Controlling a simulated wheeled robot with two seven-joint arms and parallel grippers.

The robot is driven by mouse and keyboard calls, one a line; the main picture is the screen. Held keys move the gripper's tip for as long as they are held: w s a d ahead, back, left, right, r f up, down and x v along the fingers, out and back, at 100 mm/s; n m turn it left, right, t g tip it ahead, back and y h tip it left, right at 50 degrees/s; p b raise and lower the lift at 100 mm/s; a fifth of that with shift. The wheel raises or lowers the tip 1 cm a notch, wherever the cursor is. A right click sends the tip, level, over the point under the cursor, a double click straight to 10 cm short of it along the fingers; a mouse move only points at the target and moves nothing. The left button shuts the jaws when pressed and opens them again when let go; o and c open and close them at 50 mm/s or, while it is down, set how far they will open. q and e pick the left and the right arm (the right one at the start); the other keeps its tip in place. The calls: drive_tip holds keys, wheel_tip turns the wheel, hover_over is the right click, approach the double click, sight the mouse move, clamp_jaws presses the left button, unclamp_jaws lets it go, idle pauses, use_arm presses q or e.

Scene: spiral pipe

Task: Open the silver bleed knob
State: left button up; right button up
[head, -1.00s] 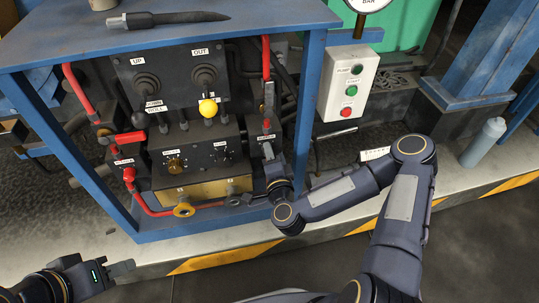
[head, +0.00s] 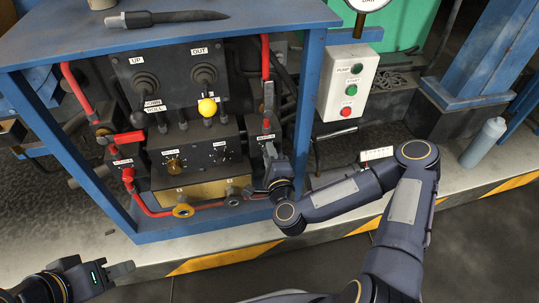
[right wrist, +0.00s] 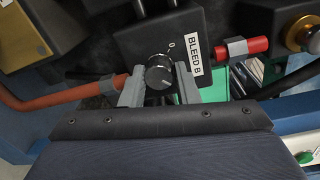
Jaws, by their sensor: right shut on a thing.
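The bleed knob (right wrist: 160,71) is round, with a dark ribbed side and a greyish face with a pointer line. It sits on a black block beside the white "BLEED B" label (right wrist: 193,54) in the right wrist view. My right gripper (right wrist: 160,86) has one grey finger on each side of the knob and is shut on it. In the head view my right gripper (head: 270,155) is at the right side of the valve panel, and it hides the knob there. My left gripper (head: 122,268) is low at the left, away from the panel; its finger gap is unclear.
A blue frame (head: 308,100) surrounds the panel, with its right post close to my right arm. A white button box (head: 348,84) stands right. The floor in front is clear.

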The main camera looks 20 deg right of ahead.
drive_tip(key=o, duration=1)
drive_tip(key=shift+s, duration=0.15)
drive_tip(key=s+p, duration=0.1)
drive_tip(key=s, duration=0.6)
drive_tip(key=shift+s+a+r, duration=0.1)
drive_tip(key=shift+s+r, duration=0.05)
drive_tip(key=shift+s, duration=0.15)
drive_tip(key=shift+a, duration=0.1)
